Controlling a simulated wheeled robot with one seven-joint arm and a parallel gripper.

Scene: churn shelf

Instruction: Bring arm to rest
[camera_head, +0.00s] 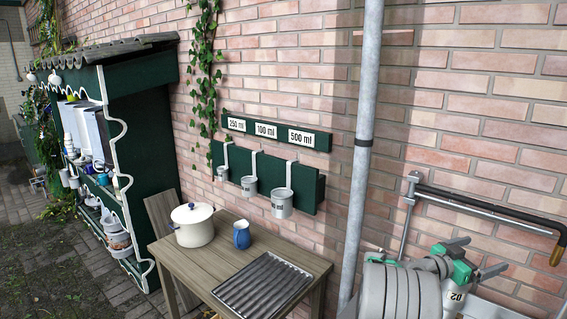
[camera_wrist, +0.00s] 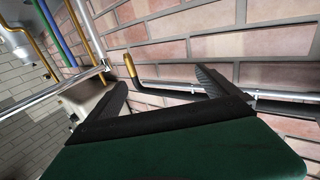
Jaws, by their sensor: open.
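My gripper (camera_wrist: 162,80) shows in the wrist view, its two black fingers spread apart with nothing between them. Past the fingers is the brick wall (camera_wrist: 180,48). A bent black pipe with a brass tip (camera_wrist: 130,65) lies beyond the gap, in front of the wall. In the head view my grey and green arm is folded at the lower right, close to the wall.
A wooden table (camera_head: 175,252) holds a cream pot (camera_head: 193,229), a blue jug (camera_head: 241,236) and a ridged tray (camera_head: 262,284). Several cups hang from a green rail (camera_head: 310,188). A grey downpipe (camera_head: 364,130) stands near my arm. A metal wall bar (camera_head: 465,205) carries the black pipe (camera_head: 500,204).

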